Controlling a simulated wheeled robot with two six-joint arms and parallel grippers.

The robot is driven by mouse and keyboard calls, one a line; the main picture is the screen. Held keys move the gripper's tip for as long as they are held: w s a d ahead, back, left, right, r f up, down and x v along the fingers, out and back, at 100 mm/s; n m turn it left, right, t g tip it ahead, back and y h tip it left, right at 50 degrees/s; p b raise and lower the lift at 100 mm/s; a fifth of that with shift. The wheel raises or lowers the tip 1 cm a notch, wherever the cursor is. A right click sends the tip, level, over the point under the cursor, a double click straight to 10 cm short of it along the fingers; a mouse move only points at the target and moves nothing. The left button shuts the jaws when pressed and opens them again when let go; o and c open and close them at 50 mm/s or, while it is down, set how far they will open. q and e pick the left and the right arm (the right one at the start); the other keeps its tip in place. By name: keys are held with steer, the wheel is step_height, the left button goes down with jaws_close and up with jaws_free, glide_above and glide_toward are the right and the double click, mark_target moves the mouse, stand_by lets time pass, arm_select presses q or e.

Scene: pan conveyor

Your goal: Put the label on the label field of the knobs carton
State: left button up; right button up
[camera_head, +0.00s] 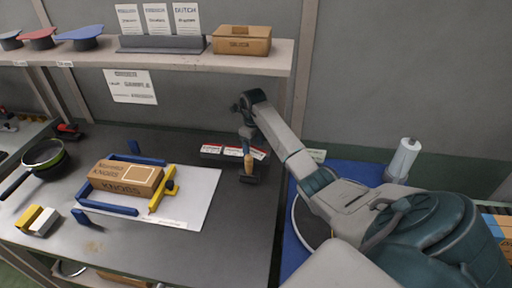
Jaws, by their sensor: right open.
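The knobs carton (112,184) is a brown box marked KNOBS, lying in a frame of blue bars on a white sheet at the left of the table. A pale outlined label field (141,174) shows on its top. Several white labels with red marks (211,149) lie in a row near the table's back right. My right gripper (247,149) points down over the right end of this row, with its jaws open; its fingertips are small and partly hidden. A wooden-handled tool with a dark base (249,178) stands just below it. My left gripper is not in view.
A yellow clamp (166,187) stands beside the carton's right side. A pan (43,156) and yellow and white blocks (37,220) are at the left. A shelf (180,66) with an open carton (241,40) runs above. The table between sheet and labels is clear.

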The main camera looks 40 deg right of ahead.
steer(key=shift+f, duration=0.3)
stand_by(0.5)
steer(key=c, duration=1)
